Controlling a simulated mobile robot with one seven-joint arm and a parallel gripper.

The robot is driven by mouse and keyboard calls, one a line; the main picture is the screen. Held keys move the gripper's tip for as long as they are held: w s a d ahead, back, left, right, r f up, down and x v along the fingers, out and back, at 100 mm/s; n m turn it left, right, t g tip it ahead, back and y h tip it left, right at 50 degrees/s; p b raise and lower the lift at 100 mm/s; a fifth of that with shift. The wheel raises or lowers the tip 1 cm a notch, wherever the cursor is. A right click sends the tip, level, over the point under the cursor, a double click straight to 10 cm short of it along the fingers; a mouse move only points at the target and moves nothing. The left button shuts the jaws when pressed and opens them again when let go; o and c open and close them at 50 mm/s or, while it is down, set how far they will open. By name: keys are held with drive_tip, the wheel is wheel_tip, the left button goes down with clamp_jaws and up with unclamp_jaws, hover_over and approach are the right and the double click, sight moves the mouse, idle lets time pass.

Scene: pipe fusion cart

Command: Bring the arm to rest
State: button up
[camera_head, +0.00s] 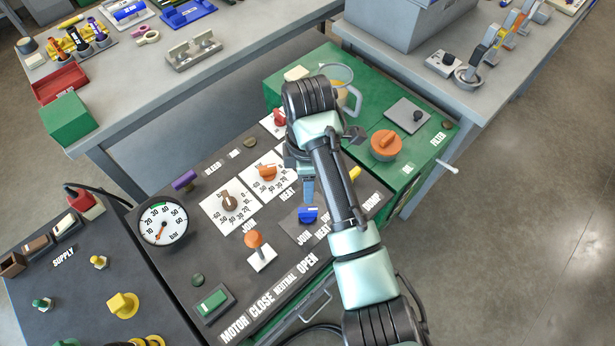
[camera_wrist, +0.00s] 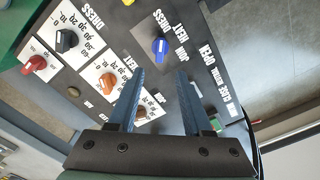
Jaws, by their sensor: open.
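My gripper (camera_head: 307,190) hangs over the dark control panel (camera_head: 190,260), pointing down, with my arm reaching in from the lower right. In the wrist view my gripper (camera_wrist: 160,75) has its two blue fingers apart, with nothing between them. The blue knob (camera_head: 308,215) is near the fingers in the head view. In the wrist view the blue knob (camera_wrist: 160,46) lies beyond the fingertips, seemingly apart from them. An orange dial knob (camera_wrist: 108,82) is left of the fingers. My arm hides part of the panel in the head view.
A pressure gauge (camera_head: 162,224), an orange-topped lever (camera_head: 254,240) and a green switch (camera_head: 212,300) stand on the panel. The green unit (camera_head: 355,105) behind carries an orange knob (camera_head: 387,144). Grey tables stand behind. Open floor (camera_head: 520,240) lies to the right.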

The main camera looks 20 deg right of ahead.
drive_tip(key=shift+r, duration=0.65)
